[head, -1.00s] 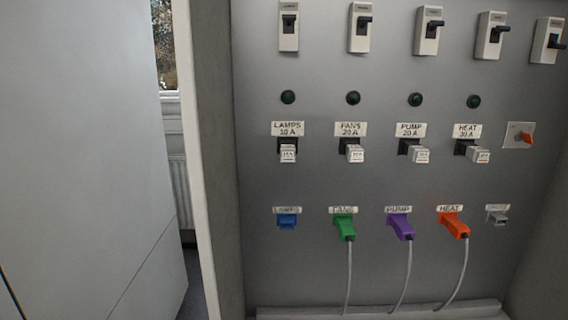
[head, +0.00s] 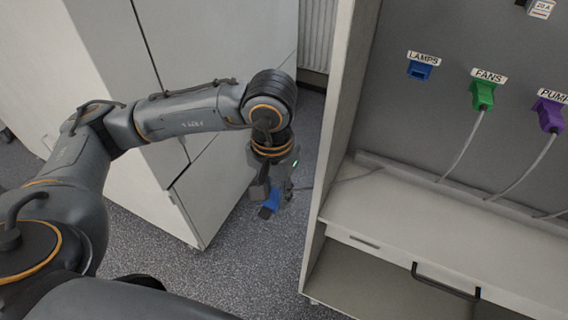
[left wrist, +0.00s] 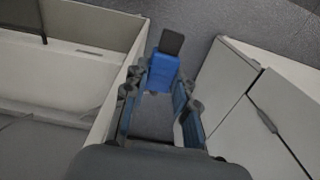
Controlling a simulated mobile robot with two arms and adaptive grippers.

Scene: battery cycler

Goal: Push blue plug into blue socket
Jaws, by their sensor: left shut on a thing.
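The blue socket (head: 419,71) sits on the grey panel under the LAMPS label, with nothing in it. My left gripper (head: 270,194) hangs over the floor, left of the cabinet's side wall and apart from the panel. It is shut on the blue plug (head: 269,203), which points downward in the head view. In the left wrist view the blue plug (left wrist: 163,71) shows between the fingers, with a dark end piece at its far end. A thin cable runs from near the gripper toward the cabinet. My right gripper is not in view.
A green plug (head: 482,95) and a purple plug (head: 549,115) sit in the sockets to the right, their grey cables hanging down. The cabinet's side wall (head: 335,130) stands between my left gripper and the panel. A white shelf (head: 400,215) lies below. A white cupboard (head: 215,90) stands behind my arm.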

